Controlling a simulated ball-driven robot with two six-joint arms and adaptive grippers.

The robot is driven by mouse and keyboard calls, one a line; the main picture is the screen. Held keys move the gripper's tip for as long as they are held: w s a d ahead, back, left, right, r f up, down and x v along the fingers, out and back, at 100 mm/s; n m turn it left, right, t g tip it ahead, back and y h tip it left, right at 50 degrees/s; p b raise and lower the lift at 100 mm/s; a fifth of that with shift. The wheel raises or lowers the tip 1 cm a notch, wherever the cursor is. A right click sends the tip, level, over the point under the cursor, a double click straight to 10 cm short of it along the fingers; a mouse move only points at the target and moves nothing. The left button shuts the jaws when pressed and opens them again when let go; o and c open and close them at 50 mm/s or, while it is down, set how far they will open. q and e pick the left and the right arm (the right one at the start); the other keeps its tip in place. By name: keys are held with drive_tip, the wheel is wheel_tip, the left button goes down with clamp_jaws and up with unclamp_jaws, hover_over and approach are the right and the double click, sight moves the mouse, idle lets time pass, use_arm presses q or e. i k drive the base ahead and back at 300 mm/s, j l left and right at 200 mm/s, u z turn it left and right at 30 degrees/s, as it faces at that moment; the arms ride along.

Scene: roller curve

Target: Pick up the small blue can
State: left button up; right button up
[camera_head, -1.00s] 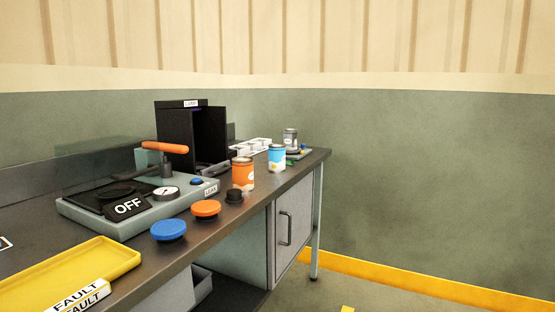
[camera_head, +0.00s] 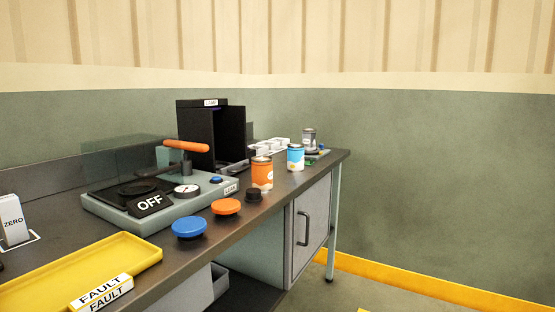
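The small blue can (camera_head: 296,157) stands upright near the front edge of the dark workbench (camera_head: 262,217), toward its far right end. It is light blue with a white and yellow pattern low on its side. An orange can (camera_head: 262,173) stands to its left and nearer to me. A grey can (camera_head: 309,141) stands behind it to the right. Neither of my grippers shows in the head view.
A blue knob (camera_head: 189,228), an orange knob (camera_head: 226,207) and a small black knob (camera_head: 254,195) lie along the front edge. A yellow FAULT tray (camera_head: 125,247), an OFF-marked device (camera_head: 160,220) and a black LAMP box (camera_head: 193,128) stand on the bench. Floor at right is clear.

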sight(296, 151)
drive_tip(key=i+l+u, duration=0.15)
drive_tip(key=u, duration=0.3)
drive_tip(key=i+l+u, duration=0.25)
drive_tip(key=u, duration=0.2)
drive_tip(key=i, duration=0.1)
